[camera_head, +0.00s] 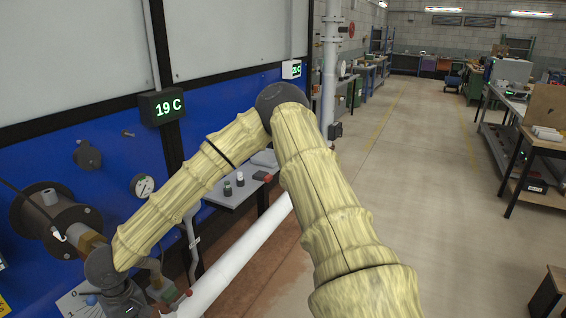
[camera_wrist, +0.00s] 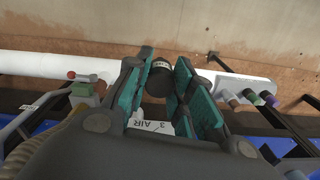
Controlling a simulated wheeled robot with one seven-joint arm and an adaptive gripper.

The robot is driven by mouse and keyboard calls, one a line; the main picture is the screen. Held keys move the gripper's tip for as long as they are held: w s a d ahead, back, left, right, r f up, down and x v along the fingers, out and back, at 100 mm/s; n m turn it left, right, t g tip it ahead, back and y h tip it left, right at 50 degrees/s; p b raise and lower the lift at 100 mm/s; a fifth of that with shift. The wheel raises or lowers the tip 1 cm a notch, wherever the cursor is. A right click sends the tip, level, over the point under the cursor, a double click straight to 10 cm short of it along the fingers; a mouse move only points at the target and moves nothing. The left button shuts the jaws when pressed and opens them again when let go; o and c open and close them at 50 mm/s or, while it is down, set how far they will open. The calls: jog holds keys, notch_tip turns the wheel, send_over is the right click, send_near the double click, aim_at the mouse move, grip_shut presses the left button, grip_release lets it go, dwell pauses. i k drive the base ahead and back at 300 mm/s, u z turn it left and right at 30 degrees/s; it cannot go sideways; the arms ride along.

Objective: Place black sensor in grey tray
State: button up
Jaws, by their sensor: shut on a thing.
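In the wrist view, the teal fingers of my gripper (camera_wrist: 164,66) are closed on a short dark cylinder (camera_wrist: 160,80) with a pale label band, which I take for the black sensor. Its lower part is hidden among the fingers. In the head view, my gripper (camera_head: 128,302) is at the lower left, low beside the blue wall, and the sensor cannot be made out. A grey wall shelf (camera_head: 215,196) lies right of my gripper and apart from it. It carries small dark-capped items and a grey piece (camera_head: 265,158); I cannot tell which is the grey tray.
A thick white pipe (camera_head: 240,252) runs along the wall near my gripper. The aisle floor is clear.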

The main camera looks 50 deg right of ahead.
aim_at(269, 160)
jog(key=z, duration=1.65)
jog(key=i, duration=3.6)
jog(key=u, duration=0.1)
